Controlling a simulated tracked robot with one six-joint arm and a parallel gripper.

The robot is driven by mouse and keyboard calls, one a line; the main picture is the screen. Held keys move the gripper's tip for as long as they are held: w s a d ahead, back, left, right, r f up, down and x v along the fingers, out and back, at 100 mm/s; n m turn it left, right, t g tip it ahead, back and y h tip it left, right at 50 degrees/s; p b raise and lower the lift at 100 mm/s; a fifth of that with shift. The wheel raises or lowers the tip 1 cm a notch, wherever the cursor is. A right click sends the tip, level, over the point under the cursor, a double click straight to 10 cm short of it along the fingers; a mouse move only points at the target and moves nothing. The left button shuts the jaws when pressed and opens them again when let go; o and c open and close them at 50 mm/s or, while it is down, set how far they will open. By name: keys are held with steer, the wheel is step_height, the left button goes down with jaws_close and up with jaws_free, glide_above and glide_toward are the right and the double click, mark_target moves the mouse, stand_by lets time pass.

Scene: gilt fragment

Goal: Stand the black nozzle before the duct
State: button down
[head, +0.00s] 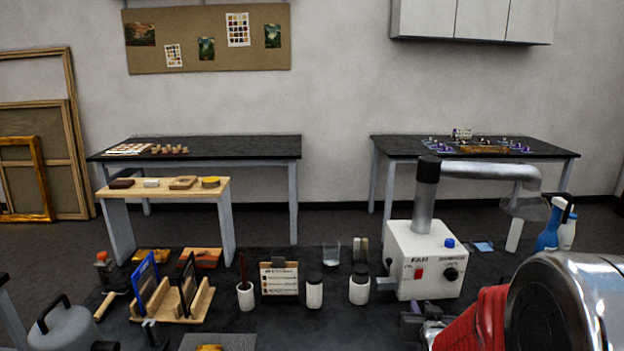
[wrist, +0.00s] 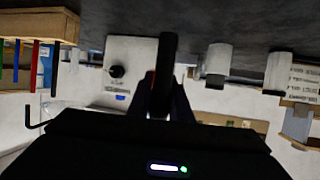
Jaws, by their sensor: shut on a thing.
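My gripper (wrist: 168,95) is shut on the black nozzle (wrist: 164,70), a dark upright cylinder between the fingers in the wrist view. In the head view my gripper (head: 422,322) is low, in front of the white fan box, and the nozzle there cannot be made out clearly. The fan box (head: 408,264) carries a silver upright pipe (head: 424,208) with a black top, and a silver duct (head: 490,170) bends right to a clear hood (head: 524,207). In the wrist view, turned upside down, the box (wrist: 135,62) shows behind the nozzle.
A wooden rack (head: 172,305) is farther left. Spray bottles (head: 552,228) stand at the right, behind my arm.

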steer(key=a+n+y, duration=0.2)
steer(key=a, duration=0.9)
steer(key=shift+w+a+f+y, duration=0.15)
steer(key=shift+w+a+y, duration=0.15)
steer(key=shift+a, duration=0.1)
steer(key=shift+s, duration=0.1)
